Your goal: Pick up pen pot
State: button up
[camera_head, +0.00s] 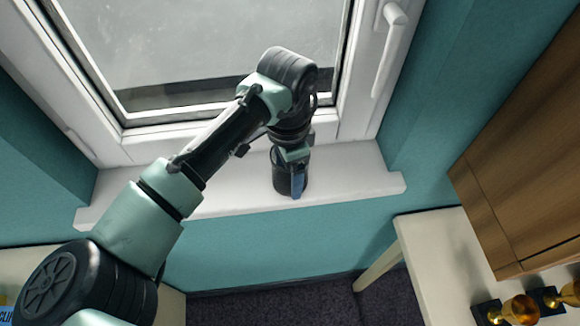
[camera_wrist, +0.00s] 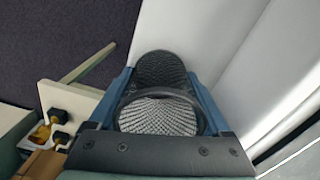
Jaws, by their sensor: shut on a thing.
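The pen pot is a dark mesh cup (camera_head: 281,182), upright at the front of the white windowsill in the head view. In the wrist view the pot (camera_wrist: 166,67) shows from above, with its round rim and grey mesh inside; I see no pens in it. My gripper (camera_head: 291,178) points down over the pot and is shut on it. Its blue fingers lie on either side of the pot in the wrist view (camera_wrist: 160,84). I cannot tell whether the pot's base touches the sill.
The windowsill (camera_head: 350,175) is otherwise clear. The window frame and its handle (camera_head: 385,40) rise behind. At right a pale table (camera_head: 430,240) holds gold trophies (camera_head: 518,310) beside a wooden cabinet (camera_head: 525,150). Dark carpet (camera_head: 250,310) lies below.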

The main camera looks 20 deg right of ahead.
jog(key=c, duration=0.3)
jog(key=shift+c, duration=0.2)
jog(key=shift+r, duration=0.1)
